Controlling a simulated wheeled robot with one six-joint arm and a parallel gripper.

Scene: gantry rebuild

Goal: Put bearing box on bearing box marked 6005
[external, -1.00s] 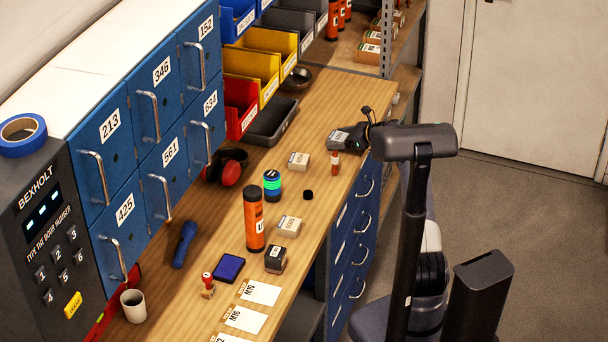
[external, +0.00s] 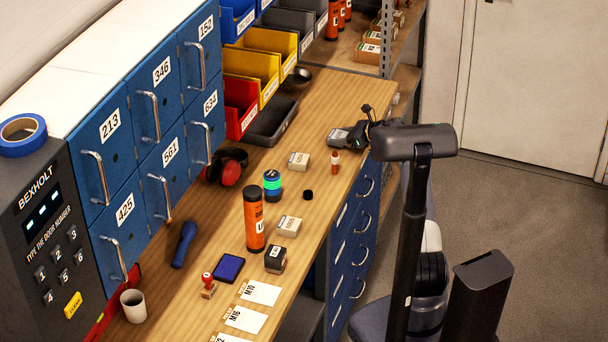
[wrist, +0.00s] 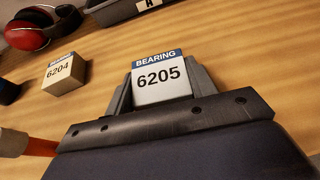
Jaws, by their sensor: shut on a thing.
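My gripper (wrist: 158,86) is shut on a bearing box marked 6205 (wrist: 159,82), with a finger on each side of it. In the external view my gripper (external: 352,136) and this held box (external: 338,137) are at the right edge of the bench; whether the box touches the top I cannot tell. A bearing box marked 6204 (wrist: 63,73) stands left of my gripper in the wrist view and also shows in the external view (external: 299,161). Another similar box (external: 289,226) stands nearer the front, beside the orange tube; its small label may read 6005.
A small orange bottle (external: 335,162) and a black cap (external: 308,195) stand near the 6204 box. A blue-green tin (external: 272,184), a tall orange tube (external: 254,220) and a dark stamp block (external: 275,259) stand farther along. Red ear defenders (external: 229,170) lie by the lockers.

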